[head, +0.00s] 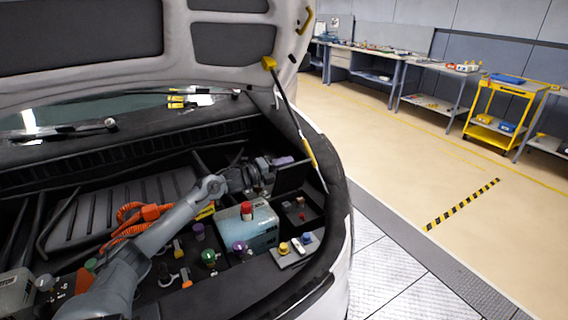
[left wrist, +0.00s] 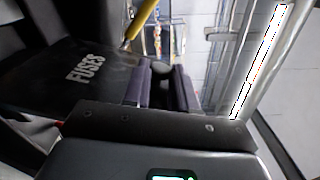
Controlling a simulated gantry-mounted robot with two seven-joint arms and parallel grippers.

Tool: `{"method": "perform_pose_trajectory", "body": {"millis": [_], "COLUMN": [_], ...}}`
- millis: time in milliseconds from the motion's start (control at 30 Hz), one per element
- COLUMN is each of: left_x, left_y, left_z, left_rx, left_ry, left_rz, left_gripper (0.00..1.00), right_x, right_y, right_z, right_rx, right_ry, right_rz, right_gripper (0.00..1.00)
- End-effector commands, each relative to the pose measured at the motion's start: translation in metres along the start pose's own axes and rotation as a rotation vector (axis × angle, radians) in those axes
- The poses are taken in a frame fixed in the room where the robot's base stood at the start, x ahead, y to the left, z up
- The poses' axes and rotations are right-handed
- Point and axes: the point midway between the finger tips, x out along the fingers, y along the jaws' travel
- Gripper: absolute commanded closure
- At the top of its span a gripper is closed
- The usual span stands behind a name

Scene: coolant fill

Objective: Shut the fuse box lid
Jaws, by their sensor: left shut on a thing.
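The fuse box (head: 303,212) is at the right side of the engine bay in the head view, with small red parts showing inside. Its black lid (head: 293,178) stands raised at the back of the box, so the box is open. In the left wrist view the lid (left wrist: 85,75) fills the left side, with the word FUSES on it. My left gripper (head: 284,161) is at the lid's upper edge. Its purple-grey fingers (left wrist: 165,88) are shut on the lid at its edge; the exact contact is partly hidden. My right gripper is not in view.
A blue-grey tank with a red cap (head: 247,228) stands left of the fuse box. A small panel with yellow and blue caps (head: 295,248) lies in front. The hood strut (head: 290,112) rises close behind the gripper. Several coloured caps and orange hoses lie farther left.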

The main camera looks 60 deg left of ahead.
Motion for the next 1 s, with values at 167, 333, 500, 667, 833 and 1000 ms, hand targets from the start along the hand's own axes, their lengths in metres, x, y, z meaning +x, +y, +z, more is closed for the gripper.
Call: {"method": "perform_pose_trajectory", "body": {"millis": [167, 333, 500, 667, 833, 1000], "left_x": [0.000, 0.000, 0.000, 0.000, -0.008, -0.030], "left_y": [-0.002, -0.002, -0.001, -0.001, -0.001, -0.001], "left_z": [0.000, 0.000, 0.000, 0.000, 0.000, 0.000], "left_rx": [0.000, 0.000, 0.000, 0.000, -0.002, -0.001], "left_ry": [0.001, 0.001, 0.001, 0.001, 0.001, 0.000], "left_rz": [-0.004, -0.004, -0.002, -0.001, -0.001, 0.001], "left_gripper": [1.00, 0.54, 0.49, 0.49, 0.49, 0.49], "right_x": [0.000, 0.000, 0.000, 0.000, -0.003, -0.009], "right_y": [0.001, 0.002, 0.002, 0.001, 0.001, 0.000], "right_z": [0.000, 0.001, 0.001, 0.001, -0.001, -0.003], "right_rx": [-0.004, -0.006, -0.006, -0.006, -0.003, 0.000], "right_ry": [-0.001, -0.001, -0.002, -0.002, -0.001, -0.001], "right_rz": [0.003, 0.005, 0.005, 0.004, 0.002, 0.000], "right_gripper": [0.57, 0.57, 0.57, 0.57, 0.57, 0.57]}}
